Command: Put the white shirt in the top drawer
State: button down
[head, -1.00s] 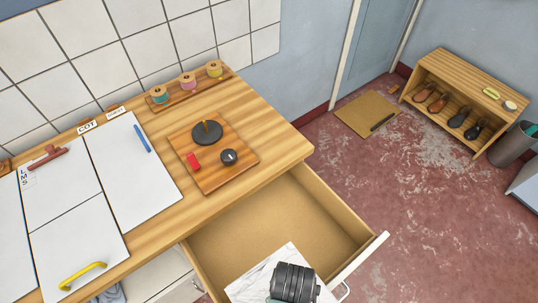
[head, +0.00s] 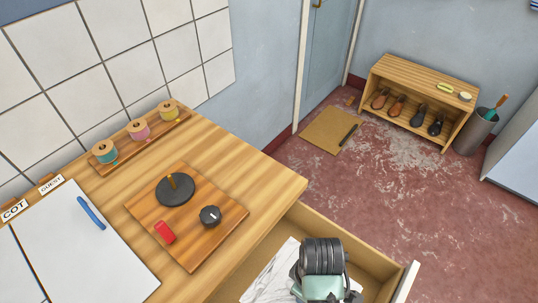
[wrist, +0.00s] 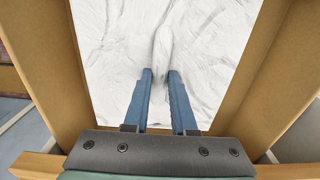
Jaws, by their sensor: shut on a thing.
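The white shirt (wrist: 205,50) is a flat, wrinkled white cloth inside the open top drawer (wrist: 263,75) in the wrist view. A fold of it stands up between the two blue fingers of my gripper (wrist: 160,75), which is shut on it. In the head view the white shirt (head: 268,280) shows partly at the lower middle, inside the drawer (head: 375,262). My wrist covers part of it there, and the fingertips are hidden in that view.
The wooden counter (head: 225,160) is left of the drawer. It bears a board (head: 222,215) with a black disc, a dark knob and a red piece, and a rack of thread spools (head: 138,130). A shoe shelf (head: 420,75) stands far right.

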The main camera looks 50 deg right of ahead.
jog(key=shift+w+f, duration=0.25)
jog(key=shift+f, duration=0.5)
notch_tip(320, 180, down, 10)
jog(key=shift+r+b, duration=0.1)
jog(key=shift+b, duration=0.65)
jog(key=c, duration=0.7)
grip_release()
jog(key=shift+c, duration=0.2)
